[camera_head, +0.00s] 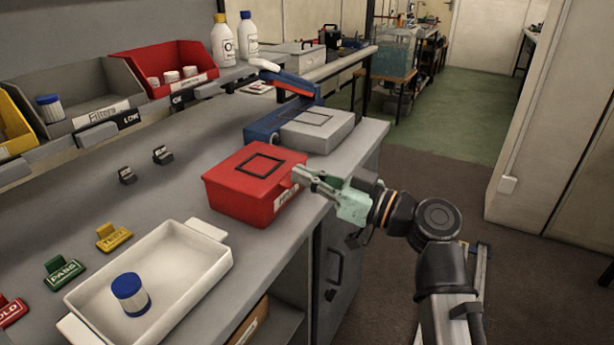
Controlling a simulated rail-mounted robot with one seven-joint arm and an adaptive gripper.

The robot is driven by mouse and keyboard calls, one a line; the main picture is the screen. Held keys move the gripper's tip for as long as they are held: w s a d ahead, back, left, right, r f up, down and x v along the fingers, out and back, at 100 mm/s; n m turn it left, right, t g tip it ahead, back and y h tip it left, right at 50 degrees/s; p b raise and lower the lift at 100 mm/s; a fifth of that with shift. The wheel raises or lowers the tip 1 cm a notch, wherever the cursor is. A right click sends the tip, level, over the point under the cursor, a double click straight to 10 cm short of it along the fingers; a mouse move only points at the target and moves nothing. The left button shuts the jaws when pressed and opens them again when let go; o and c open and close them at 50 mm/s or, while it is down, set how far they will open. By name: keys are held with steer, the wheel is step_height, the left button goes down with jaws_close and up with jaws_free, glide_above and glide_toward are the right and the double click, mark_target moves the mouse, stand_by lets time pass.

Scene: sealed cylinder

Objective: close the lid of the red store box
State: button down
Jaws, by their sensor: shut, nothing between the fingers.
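The red store box (236,198) stands on the grey bench near its front edge. Its lid (275,160), with a dark square outline on top, lies flat over the box and looks shut. A pale label shows on the side facing the bench's front edge. My gripper (300,174) is shut and empty at the box's right side, close to the upper edge by the lid. I cannot tell whether the fingertips touch the box.
A grey-lidded box (325,131) and a blue item (265,125) stand just behind the red box. A white tray (205,258) with a blue-capped jar (131,294) is at the front. Yellow (115,237) and green (65,272) tags lie left. Bins line the back.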

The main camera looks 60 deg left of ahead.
steer(key=shift+d+f, duration=0.15)
steer(key=shift+f, duration=0.15)
